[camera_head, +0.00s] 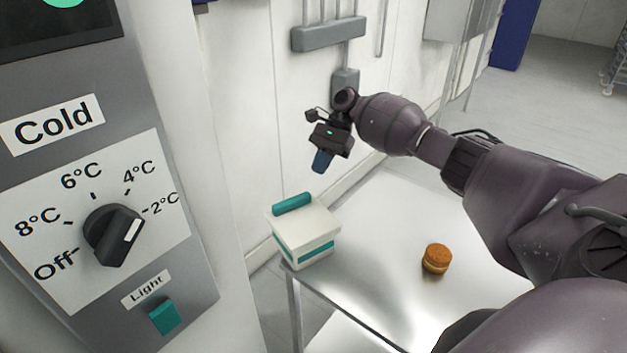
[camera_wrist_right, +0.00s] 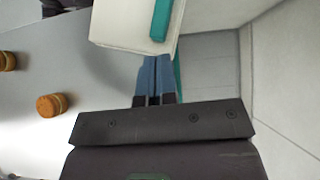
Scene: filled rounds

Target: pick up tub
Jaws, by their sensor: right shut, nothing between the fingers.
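The tub (camera_head: 318,243) is a white box with a teal band around it and a teal handle on its lid. It stands upright on the corner of the metal table near the wall. My right gripper (camera_head: 322,162), with blue fingers, is shut and empty, above and apart from the tub in the head view. In the right wrist view the tub (camera_wrist_right: 118,28) fills the top middle, and the shut fingers (camera_wrist_right: 156,62) point towards its edge. My left gripper is not in view.
A round orange-brown item (camera_head: 436,259) stands on the metal table (camera_head: 385,215). The wrist view shows two such items, one (camera_wrist_right: 51,105) nearer the middle and one (camera_wrist_right: 7,61) at the left edge. A grey control panel (camera_head: 150,120) stands at the left. The wall is behind the tub.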

